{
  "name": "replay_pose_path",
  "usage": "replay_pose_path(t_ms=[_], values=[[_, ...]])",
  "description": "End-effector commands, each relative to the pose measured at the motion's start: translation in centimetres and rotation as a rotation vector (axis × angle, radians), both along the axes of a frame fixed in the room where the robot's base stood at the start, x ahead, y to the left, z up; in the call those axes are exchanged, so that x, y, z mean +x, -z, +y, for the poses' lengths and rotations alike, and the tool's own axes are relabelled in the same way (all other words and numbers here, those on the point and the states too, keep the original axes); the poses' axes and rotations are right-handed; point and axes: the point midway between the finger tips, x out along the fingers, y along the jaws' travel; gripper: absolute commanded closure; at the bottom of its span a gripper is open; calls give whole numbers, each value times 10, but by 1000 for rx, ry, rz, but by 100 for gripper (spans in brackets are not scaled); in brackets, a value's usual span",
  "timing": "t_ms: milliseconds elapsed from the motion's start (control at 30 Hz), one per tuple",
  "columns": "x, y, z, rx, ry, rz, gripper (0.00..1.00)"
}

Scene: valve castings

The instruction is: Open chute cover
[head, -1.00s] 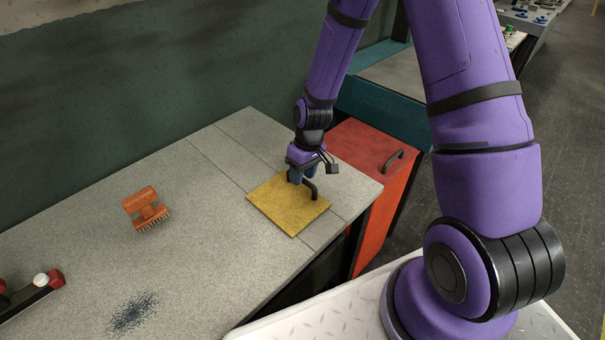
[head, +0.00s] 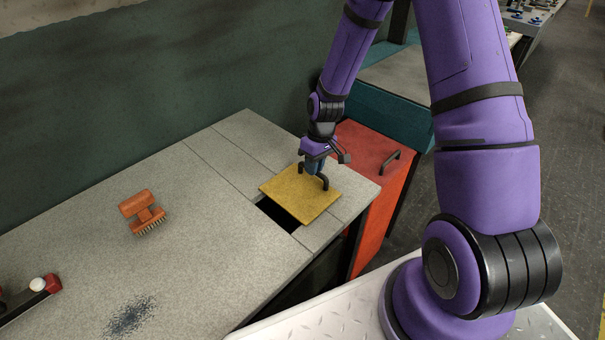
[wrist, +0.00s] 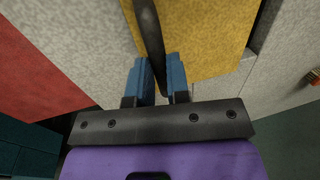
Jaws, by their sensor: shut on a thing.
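The yellow square chute cover (head: 298,196) lies at the right end of the grey bench, shifted so that part of a dark opening (head: 277,214) shows along its left edge. Its dark bar handle (head: 323,181) stands up from the top. My gripper (head: 314,172) is shut on this handle. In the wrist view the blue fingers (wrist: 160,78) stand on either side of the dark handle bar (wrist: 148,30), with the yellow cover (wrist: 205,35) beyond. The rest of the opening is hidden under the cover.
An orange brush (head: 142,211) lies on the grey bench (head: 190,240), with a dark patch of specks (head: 130,316) nearer the front. A red cabinet (head: 370,150) with a black handle stands against the bench's right end. A red-and-white-ended tool (head: 40,288) is at far left.

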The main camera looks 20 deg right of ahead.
Motion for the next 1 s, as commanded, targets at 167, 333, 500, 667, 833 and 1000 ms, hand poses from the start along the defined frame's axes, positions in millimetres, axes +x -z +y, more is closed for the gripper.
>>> replay_pose_path(t_ms=[167,333,500,667,833,1000], values=[[17,0,-40,0,5,-2,100],[25,0,-59,-1,0,-3,100],[25,0,-61,0,-1,-1,100],[25,0,-61,-1,0,-1,100],[25,0,-61,-1,0,-1,58],[25,0,-61,-1,0,-1,58]])
